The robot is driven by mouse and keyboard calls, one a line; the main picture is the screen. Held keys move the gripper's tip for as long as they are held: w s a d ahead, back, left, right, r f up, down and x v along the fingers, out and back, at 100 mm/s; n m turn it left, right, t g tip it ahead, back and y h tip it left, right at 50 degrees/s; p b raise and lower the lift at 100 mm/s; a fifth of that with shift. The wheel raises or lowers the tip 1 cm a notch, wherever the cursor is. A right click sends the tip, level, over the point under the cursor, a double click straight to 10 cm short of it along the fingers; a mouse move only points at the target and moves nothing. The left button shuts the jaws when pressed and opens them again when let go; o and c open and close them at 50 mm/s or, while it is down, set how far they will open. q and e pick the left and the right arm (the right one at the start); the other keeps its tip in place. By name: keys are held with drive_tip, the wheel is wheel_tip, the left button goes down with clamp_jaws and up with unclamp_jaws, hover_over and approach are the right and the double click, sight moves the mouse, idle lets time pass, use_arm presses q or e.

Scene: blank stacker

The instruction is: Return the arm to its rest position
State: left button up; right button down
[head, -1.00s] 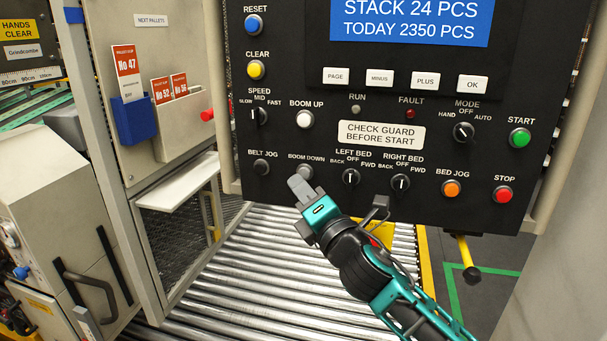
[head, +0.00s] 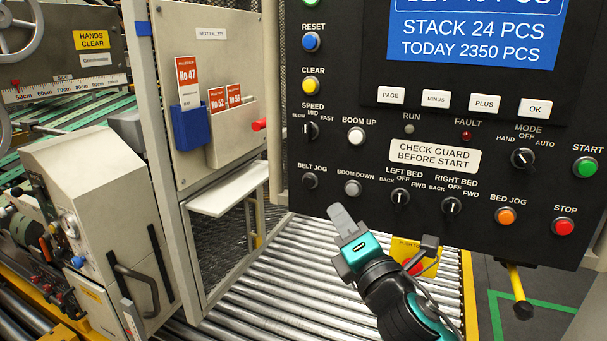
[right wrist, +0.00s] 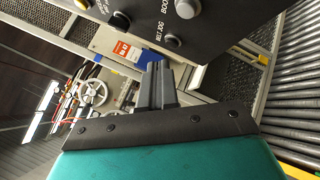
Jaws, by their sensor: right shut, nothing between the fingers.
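My right gripper (head: 343,222) is in front of the lower part of the black control panel (head: 330,145), just below the grey BOOM DOWN button (head: 352,188). Its fingers are together with nothing between them. In the head view it appears apart from the button, though the exact depth gap is hard to tell. In the right wrist view the closed fingers (right wrist: 158,85) point toward the panel's lower edge, with panel buttons above. My left gripper is not in view.
A roller conveyor (head: 290,265) runs below the panel. A yellow box with a red button (head: 415,266) sits behind my right arm. A white shelf (head: 229,190) and card holders (head: 190,127) are to the left.

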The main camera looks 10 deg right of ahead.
drive_tip(key=s+f+m+g, duration=0.25)
drive_tip(key=f+m, duration=0.25)
drive_tip(key=f, duration=0.4)
drive_tip(key=s+f+m+g, duration=0.25)
drive_tip(key=f+m, duration=0.25)
drive_tip(key=f, duration=0.3)
drive_tip(key=s+d+f+m+g+h, duration=0.1)
drive_tip(key=s+f+m+g, duration=0.3)
drive_tip(key=s+f+m, duration=0.9)
drive_tip(key=s+d+f, duration=0.1)
drive_tip(key=s+f, duration=0.2)
drive_tip(key=shift+s+f+m+h, duration=0.3)
drive_tip(key=shift+f+m, duration=0.1)
drive_tip(key=c, duration=1.8)
unclamp_jaws()
drive_tip(key=shift+d, duration=0.1)
